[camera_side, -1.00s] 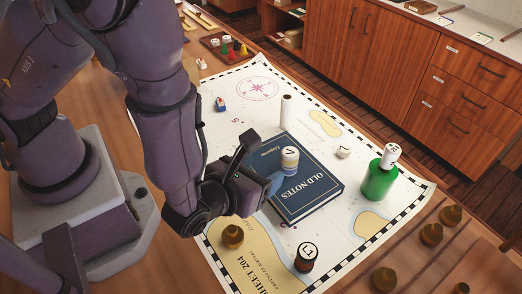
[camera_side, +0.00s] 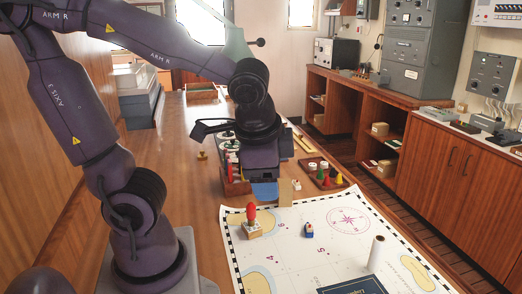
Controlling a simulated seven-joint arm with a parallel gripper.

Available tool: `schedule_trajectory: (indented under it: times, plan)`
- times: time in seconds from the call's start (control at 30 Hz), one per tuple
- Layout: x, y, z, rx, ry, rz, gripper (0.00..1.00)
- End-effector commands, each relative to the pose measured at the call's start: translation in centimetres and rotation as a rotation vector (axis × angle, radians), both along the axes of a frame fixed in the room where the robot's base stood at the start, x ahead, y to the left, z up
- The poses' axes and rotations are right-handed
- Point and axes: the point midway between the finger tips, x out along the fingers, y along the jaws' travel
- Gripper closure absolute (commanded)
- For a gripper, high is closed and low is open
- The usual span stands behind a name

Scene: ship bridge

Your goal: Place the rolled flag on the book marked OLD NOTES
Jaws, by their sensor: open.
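The book (camera_side: 352,288), dark blue, shows only its far edge at the bottom of the picture. Its title and anything on it are out of view. My gripper (camera_side: 265,192) points down beyond the chart's far left corner, its jaws open, with a blue part at its lower end. It stands at a red-brown wooden rack or box (camera_side: 235,184) and hides much of it. Several white-and-green round ends (camera_side: 230,146) show behind my gripper; I cannot tell whether they are rolled flags. No flag can be made out between the jaws.
A white roll (camera_side: 376,254) stands on the chart (camera_side: 290,240). A red-topped piece (camera_side: 251,220) and a small blue-and-white piece (camera_side: 309,230) are left of it. A tray of coloured cones (camera_side: 332,178) is right of my gripper. Bare table lies at left.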

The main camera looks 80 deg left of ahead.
Motion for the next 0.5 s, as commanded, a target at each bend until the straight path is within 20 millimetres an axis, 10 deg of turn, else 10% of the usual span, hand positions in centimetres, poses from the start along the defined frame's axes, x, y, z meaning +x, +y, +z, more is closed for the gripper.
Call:
schedule_trajectory:
  times: [0.5]
  plan:
    - [-1.5,-1.4,4.9,-0.380,-0.307,0.263,0.36]
